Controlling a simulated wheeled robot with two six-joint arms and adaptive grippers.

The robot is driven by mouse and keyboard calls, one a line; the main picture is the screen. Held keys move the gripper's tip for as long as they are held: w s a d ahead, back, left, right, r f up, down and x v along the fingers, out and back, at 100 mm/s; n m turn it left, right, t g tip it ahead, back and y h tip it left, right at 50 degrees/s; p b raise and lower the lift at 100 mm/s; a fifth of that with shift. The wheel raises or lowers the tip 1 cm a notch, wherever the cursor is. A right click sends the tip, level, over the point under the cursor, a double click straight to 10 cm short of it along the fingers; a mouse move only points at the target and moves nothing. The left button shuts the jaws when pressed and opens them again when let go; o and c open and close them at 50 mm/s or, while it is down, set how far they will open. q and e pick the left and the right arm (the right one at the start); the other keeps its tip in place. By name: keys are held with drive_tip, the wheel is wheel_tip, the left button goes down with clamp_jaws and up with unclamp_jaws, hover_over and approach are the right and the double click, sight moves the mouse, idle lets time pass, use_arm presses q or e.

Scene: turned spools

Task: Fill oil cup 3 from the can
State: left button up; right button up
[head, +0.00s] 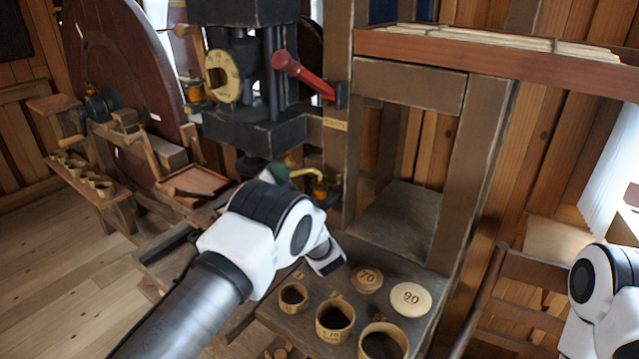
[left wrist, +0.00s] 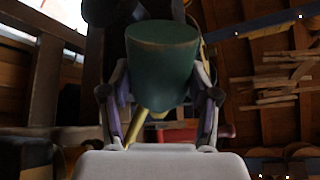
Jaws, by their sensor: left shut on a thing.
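My left gripper (left wrist: 160,95) is shut on the green oil can (left wrist: 163,55), with one finger on each side of it. In the head view, the can (head: 274,172) shows only in part behind my left wrist. Its pale spout (head: 302,172) points right, with the tip close to a small brass oil cup (head: 320,188); I cannot tell whether they touch. Another brass cup (head: 194,92) is on the left of the press. I cannot read which is cup 3, and no oil shows. My right gripper is out of view; only part of that arm shows.
The dark press (head: 255,130) with a dial and a red-handled lever (head: 300,72) stands over the can. A bench at the front holds wooden cups (head: 335,318) and discs marked 70 (head: 367,280) and 90 (head: 411,299). A wooden post stands just right of the brass cup.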

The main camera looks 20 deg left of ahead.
use_arm(q)
drive_tip(key=shift+a+r+n+g+p, duration=0.2)
drive_tip(key=shift+r+n+g+p, duration=0.45)
drive_tip(key=shift+n, duration=0.35)
drive_tip(key=shift+a+r+n+g, duration=0.15)
drive_tip(key=shift+n+g, duration=0.4)
drive_tip(key=shift+n, duration=0.05)
drive_tip(key=shift+c, duration=0.6)
drive_tip(key=shift+a+r+n+g+h+p, duration=0.1)
drive_tip(key=shift+r+n+g+h+p, duration=0.4)
drive_tip(key=shift+n+p, duration=0.45)
clamp_jaws()
drive_tip(key=shift+a+n+g, duration=0.1)
drive_tip(key=shift+n+g, duration=0.25)
drive_tip(key=shift+g, duration=0.05)
drive_tip(key=shift+s+a+r+n+g+h+p, duration=0.25)
drive_tip(key=shift+a+r+n+g+h+p, duration=0.35)
drive_tip(key=shift+n+p, duration=0.45)
drive_tip(key=shift+s+a+r+n+g+h+p, duration=0.35)
drive_tip(key=shift+a+n+h+p, duration=0.2)
drive_tip(key=shift+p, duration=0.2)
drive_tip(key=shift+w+d+f, duration=0.1)
drive_tip(key=shift+f, duration=0.1)
